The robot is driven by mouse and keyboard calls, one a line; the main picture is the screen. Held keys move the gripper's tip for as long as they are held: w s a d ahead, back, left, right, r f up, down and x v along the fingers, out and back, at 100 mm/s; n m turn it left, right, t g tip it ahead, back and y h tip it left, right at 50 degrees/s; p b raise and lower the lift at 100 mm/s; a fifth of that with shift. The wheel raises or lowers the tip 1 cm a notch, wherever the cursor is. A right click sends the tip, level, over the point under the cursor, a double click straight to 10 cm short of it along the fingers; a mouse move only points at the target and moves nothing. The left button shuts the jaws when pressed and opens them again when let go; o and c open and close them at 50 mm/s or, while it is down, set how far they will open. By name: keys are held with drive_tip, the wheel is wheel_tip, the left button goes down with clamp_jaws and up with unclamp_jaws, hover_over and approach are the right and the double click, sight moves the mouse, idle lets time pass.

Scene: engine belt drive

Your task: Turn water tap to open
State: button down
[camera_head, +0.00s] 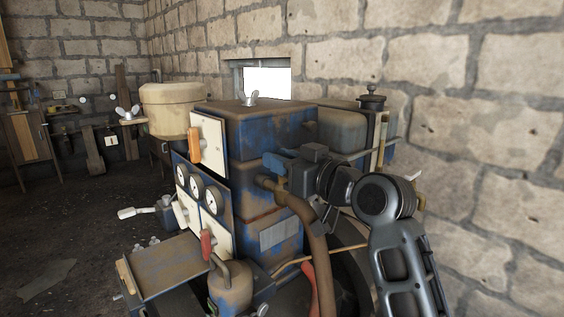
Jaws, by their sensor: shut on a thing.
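The water tap (270,184) is a small brownish fitting at the top of a curved, rusty pipe on the right side of the blue engine housing (275,128). My gripper (276,164) reaches in from the right, level with the top of the tap, and is shut on it. The jaws and the wrist cover much of the tap's handle, so its exact angle cannot be told.
The curved pipe (318,255) runs down just below my wrist. A panel with gauges (199,186), an orange handle (194,144) and a red handle (206,243) are on the engine's left face. A stone wall (480,130) stands behind and right.

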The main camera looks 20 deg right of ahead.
drive_tip(key=c, duration=1)
unclamp_jaws()
drive_tip(key=shift+o, duration=0.2)
drive_tip(key=b+v, duration=0.2)
drive_tip(key=v, duration=0.5)
drive_tip(key=shift+s, duration=0.4)
drive_tip(key=shift+d+f, duration=0.1)
drive_tip(key=shift+f, duration=0.05)
